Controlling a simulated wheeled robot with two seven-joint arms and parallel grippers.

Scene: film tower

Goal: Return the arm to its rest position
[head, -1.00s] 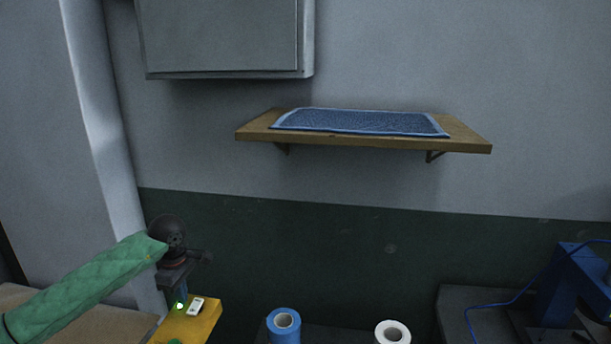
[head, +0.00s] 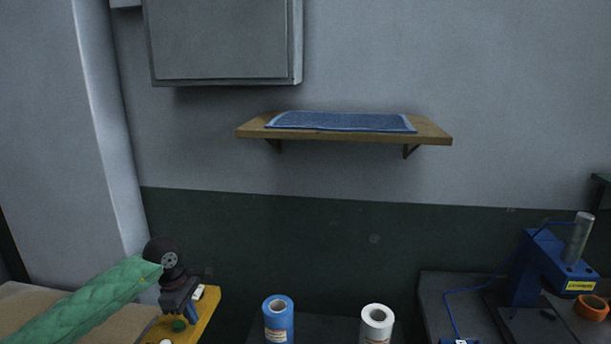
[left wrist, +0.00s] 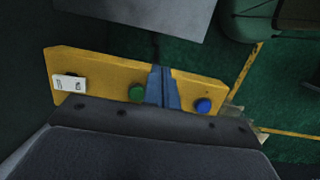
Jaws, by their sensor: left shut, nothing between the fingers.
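My left arm, in a green sleeve, comes in from the lower left of the head view. Its dark wrist ends in my left gripper (head: 168,316), whose blue fingers point down in front of a yellow panel (head: 207,312). In the left wrist view the blue fingers of the left gripper (left wrist: 162,80) are together, with nothing between them. They overlap the yellow panel (left wrist: 105,72) between a green button (left wrist: 136,93) and a blue button (left wrist: 203,105). Whether they touch it I cannot tell. My right gripper is in neither view.
A blue roll (head: 278,325) and a white roll (head: 377,325) stand at the bottom middle. A blue press (head: 545,268) and an orange ring (head: 591,307) are at right. A shelf (head: 435,134) with a blue mat (head: 340,121) hangs on the wall beside a grey cabinet (head: 222,40).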

